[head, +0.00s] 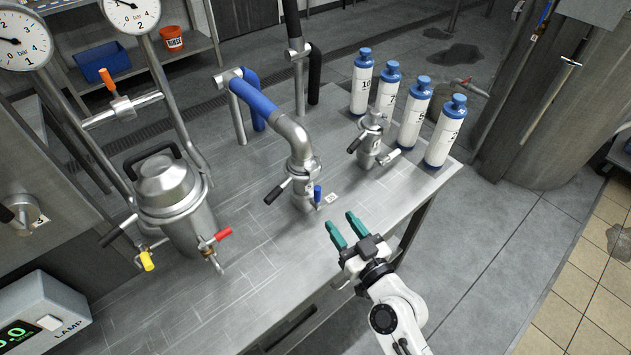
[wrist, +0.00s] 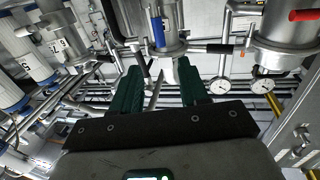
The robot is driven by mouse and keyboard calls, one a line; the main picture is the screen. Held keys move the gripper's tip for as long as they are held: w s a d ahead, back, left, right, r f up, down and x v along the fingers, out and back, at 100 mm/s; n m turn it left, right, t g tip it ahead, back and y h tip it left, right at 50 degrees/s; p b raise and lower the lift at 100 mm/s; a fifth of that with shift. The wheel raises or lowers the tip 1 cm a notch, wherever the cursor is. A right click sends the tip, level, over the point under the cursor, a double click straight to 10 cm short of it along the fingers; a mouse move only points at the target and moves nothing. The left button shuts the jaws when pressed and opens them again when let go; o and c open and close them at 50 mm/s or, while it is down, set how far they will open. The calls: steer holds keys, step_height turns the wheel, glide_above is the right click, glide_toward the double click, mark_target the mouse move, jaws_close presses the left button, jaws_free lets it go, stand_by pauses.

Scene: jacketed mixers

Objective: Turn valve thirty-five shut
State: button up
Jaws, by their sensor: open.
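I cannot read the number thirty-five on any valve. My gripper (head: 341,220) is open and empty above the bench's front edge, right of and nearer than the middle steel valve (head: 303,186). That valve has a black lever (head: 278,190) pointing left and down and a small blue handle (head: 317,194). In the wrist view my gripper (wrist: 159,68) points toward this valve, with the blue handle (wrist: 158,30) just beyond the fingertips, apart from them. A second steel valve (head: 371,138) with a black lever stands to the right. An orange-handled valve (head: 122,108) sits on the pipe between the gauges.
A lidded steel vessel (head: 178,205) with red (head: 223,234) and yellow (head: 147,261) handles stands left. Several blue-capped bottles (head: 411,118) line the bench's right end. A lamp box (head: 42,312) is at lower left. The bench top (head: 245,270) is clear in front of the middle valve.

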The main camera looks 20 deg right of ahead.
mark_target(319, 193)
steer(key=w, duration=0.3)
steer(key=w+a+p, duration=0.1)
steer(key=w, duration=0.2)
steer(key=w+p, duration=0.1)
steer(key=w, duration=0.3)
steer(key=shift+w+a, duration=0.1)
steer(key=shift+a, duration=0.05)
steer(key=shift+c, duration=0.2)
jaws_close()
